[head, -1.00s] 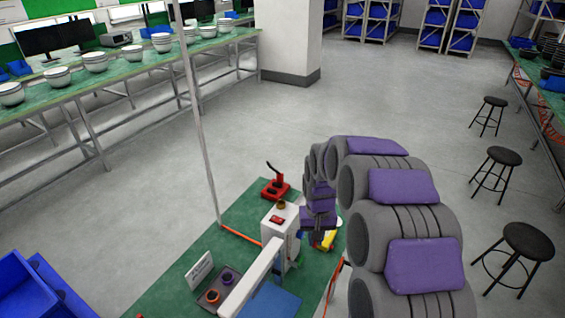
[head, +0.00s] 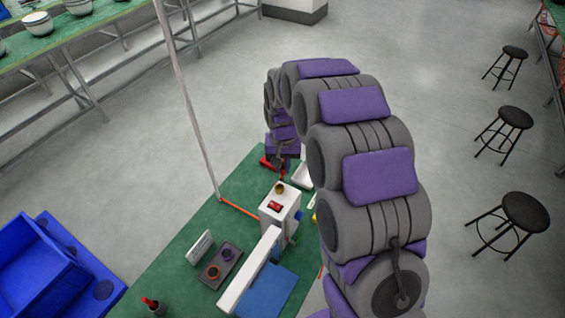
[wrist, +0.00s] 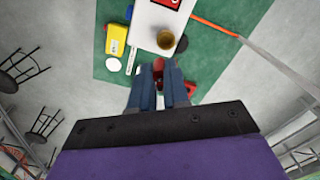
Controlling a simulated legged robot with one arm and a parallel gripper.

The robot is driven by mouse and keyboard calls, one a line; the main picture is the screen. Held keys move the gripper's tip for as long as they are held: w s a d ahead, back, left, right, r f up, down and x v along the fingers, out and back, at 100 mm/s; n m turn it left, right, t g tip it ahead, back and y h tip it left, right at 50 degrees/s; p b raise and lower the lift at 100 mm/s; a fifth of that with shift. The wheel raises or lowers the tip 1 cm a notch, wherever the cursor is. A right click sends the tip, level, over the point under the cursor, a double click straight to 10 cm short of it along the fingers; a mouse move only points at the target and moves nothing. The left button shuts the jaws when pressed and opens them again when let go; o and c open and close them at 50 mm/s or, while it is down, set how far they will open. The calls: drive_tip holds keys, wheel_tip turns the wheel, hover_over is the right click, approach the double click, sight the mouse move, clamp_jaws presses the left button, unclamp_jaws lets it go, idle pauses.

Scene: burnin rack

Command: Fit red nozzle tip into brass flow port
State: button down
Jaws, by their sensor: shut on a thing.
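My gripper (wrist: 158,76) is shut on the red nozzle tip (wrist: 158,66), which shows between the fingers in the wrist view. The brass flow port (wrist: 166,39) is a round brass fitting on top of the white machine (wrist: 145,30), just beyond the fingertips in that picture. In the head view the port (head: 279,188) sits on the machine's top, and my gripper (head: 284,166) is above and behind it in the picture. The tip appears apart from the port. My fingers hide part of the tip, and its exact height is hard to tell.
A red stand (head: 268,162) is behind my gripper. A yellow object (wrist: 116,37) lies beside the machine. A dark tray (head: 235,266) with ring-shaped parts, a white sign (head: 199,247) and a blue panel (head: 266,292) are nearer.

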sight(282, 174)
drive_tip(key=shift+a+f+b, duration=0.2)
drive_tip(key=shift+a+f, duration=0.35)
drive_tip(key=shift+f, duration=0.3)
drive_tip(key=shift+a+f+b, duration=0.2)
drive_tip(key=shift+a+f, duration=0.3)
drive_tip(key=shift+f, duration=0.3)
drive_tip(key=shift+d+f+b, duration=0.3)
drive_tip(key=shift+d+f, duration=0.55)
drive_tip(key=shift+f, duration=0.3)
drive_tip(key=shift+a+f, duration=0.1)
drive_tip(key=shift+f, duration=0.05)
drive_tip(key=shift+a, duration=0.65)
drive_tip(key=shift+d, duration=0.85)
drive_tip(key=shift+a, duration=0.35)
drive_tip(key=shift+a, duration=0.2)
drive_tip(key=shift+f+b, duration=0.3)
drive_tip(key=shift+f, duration=0.85)
